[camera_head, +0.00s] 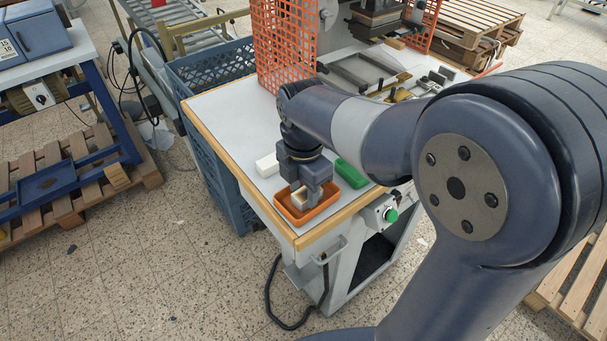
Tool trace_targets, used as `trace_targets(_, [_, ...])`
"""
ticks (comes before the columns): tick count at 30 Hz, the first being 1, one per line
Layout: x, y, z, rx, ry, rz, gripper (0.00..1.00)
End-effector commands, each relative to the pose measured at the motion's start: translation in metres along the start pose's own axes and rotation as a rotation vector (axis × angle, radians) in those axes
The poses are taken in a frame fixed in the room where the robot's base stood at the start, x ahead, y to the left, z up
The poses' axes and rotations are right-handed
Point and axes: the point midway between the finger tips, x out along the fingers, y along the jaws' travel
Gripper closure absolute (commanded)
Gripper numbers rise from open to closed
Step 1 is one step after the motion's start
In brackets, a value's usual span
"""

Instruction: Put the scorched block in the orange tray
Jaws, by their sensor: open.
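The orange tray (319,212) sits at the near corner of the machine table. My gripper (303,196) points down over the tray, with its fingertips at or just inside the rim, and is open. A small pale block (299,198) shows between or just behind the fingers, within the tray's outline. The gripper partly hides it, so I cannot tell whether it rests on the tray floor or whether its surface is scorched.
A white block or box (266,165) lies left of my gripper, and a green tray (350,173) lies to its right. An orange mesh guard (284,45) and the stamping press (378,15) stand behind. A blue crate (212,68) stands beside the table's left edge.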

Motion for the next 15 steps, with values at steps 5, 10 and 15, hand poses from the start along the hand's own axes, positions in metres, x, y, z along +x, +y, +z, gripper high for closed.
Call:
trace_targets(5, [-0.028,0.001,0.0,0.0,-0.002,0.006,0.59])
trace_targets(10, [-0.067,0.001,0.0,0.0,-0.002,0.006,0.59])
trace_targets(15, [-0.099,0.001,0.0,0.0,-0.001,0.004,0.59])
